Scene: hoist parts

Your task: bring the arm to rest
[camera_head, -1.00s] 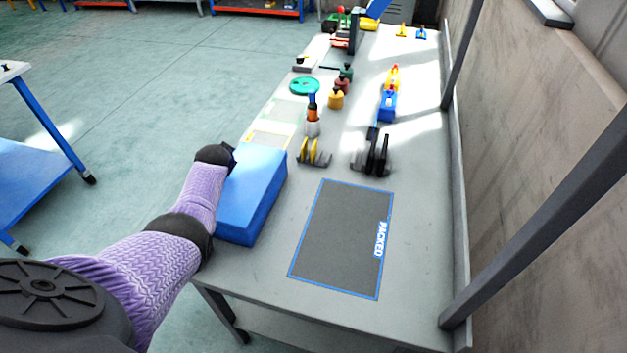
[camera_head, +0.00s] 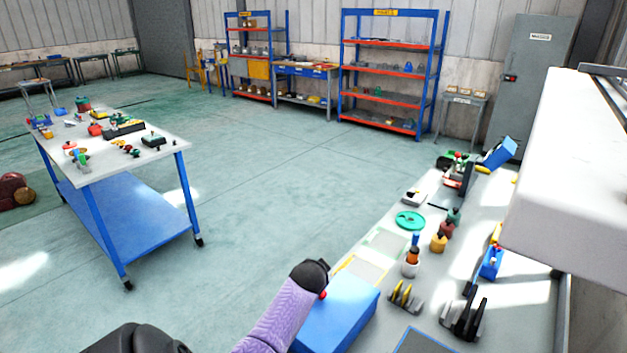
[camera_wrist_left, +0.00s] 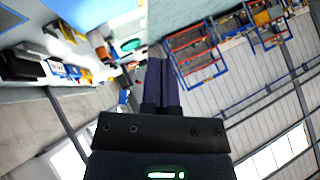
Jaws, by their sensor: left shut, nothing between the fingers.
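My left arm (camera_head: 278,318), in a purple sleeve, rises from the bottom of the head view. Its dark joint (camera_head: 311,273) is beside the far left corner of a blue box (camera_head: 340,312) on the workbench. I cannot make out the fingers in the head view. In the left wrist view my left gripper (camera_wrist_left: 162,66) has its two dark fingers together, with nothing between them. That view is tilted, with the bench at upper left and shelves at upper right. My right gripper is in neither view.
The grey workbench (camera_head: 428,309) carries a green disc (camera_head: 410,221), a yellow-and-black rack (camera_head: 405,297) and several small parts. A white slab-like object (camera_head: 570,165) fills the right side. A blue-legged table (camera_head: 120,160) stands left. The floor (camera_head: 260,200) between is clear.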

